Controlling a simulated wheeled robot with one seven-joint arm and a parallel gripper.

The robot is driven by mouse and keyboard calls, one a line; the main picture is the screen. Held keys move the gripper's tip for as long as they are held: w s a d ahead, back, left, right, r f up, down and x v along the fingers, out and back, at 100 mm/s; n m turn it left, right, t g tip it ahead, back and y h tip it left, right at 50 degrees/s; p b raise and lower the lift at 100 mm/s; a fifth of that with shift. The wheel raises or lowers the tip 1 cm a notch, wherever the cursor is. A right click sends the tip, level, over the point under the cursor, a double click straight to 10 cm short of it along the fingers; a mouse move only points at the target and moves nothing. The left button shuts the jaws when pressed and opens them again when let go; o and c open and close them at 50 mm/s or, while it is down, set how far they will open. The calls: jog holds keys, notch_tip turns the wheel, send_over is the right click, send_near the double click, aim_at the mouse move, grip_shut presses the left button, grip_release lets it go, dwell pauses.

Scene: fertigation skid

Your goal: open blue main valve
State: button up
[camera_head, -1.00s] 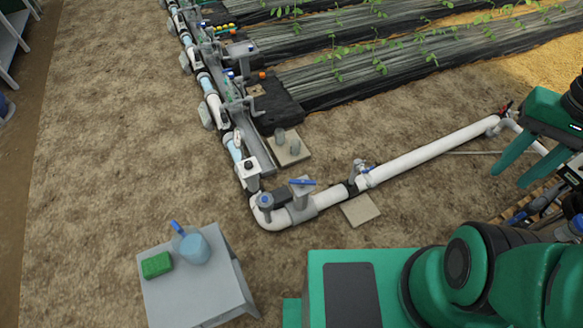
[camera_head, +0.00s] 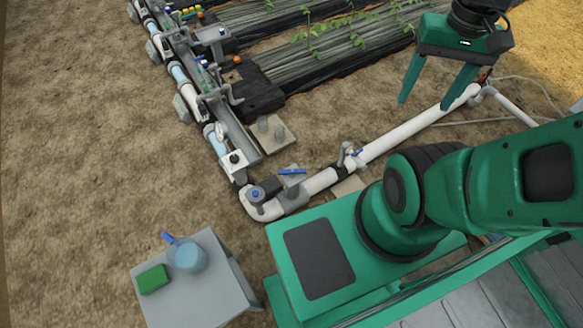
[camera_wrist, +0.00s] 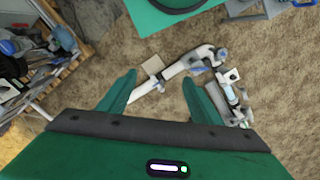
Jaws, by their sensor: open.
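A flat blue valve lever (camera_head: 292,171) sits on a grey valve body on the white pipe (camera_head: 405,130), near the pipe's bend. It also shows as a blue lever in the wrist view (camera_wrist: 198,69). A smaller blue-handled tap (camera_head: 356,152) stands further right along the pipe. I cannot tell from the frames which is the main valve. My gripper (camera_head: 425,103) is open and empty, with its fingers apart and pointing down, at the upper right in the head view. In the wrist view the pipe shows between and beyond the fingers of my gripper (camera_wrist: 159,78). The gripper touches neither handle.
A grey side table (camera_head: 205,295) at lower left holds a bluish jug (camera_head: 188,256) and a green block (camera_head: 153,279). A line of pipes and fittings (camera_head: 200,100) runs to upper left beside plant beds. A cluttered wooden rack (camera_wrist: 35,55) shows in the wrist view. Bare soil lies left.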

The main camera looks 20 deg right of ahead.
jog(key=o, duration=0.5)
jog(key=shift+w+d, duration=0.15)
jog(key=shift+w, duration=0.15)
jog(key=o, duration=0.4)
jog(key=w+f+n, duration=0.1)
jog(key=w+f, duration=0.5)
jog(key=w, duration=0.6)
jog(key=shift+a+f+h, duration=0.2)
jog(key=shift+a+h, duration=0.15)
jog(key=shift+h, duration=0.05)
jog(key=n, duration=0.2)
send_over(292, 171)
notch_tip(292, 171, down, 44)
jog(key=r, duration=0.1)
jog(key=shift+y, duration=0.3)
notch_tip(292, 171, down, 12)
jog(key=shift+w+d+r, duration=0.1)
jog(key=shift+r, duration=0.15)
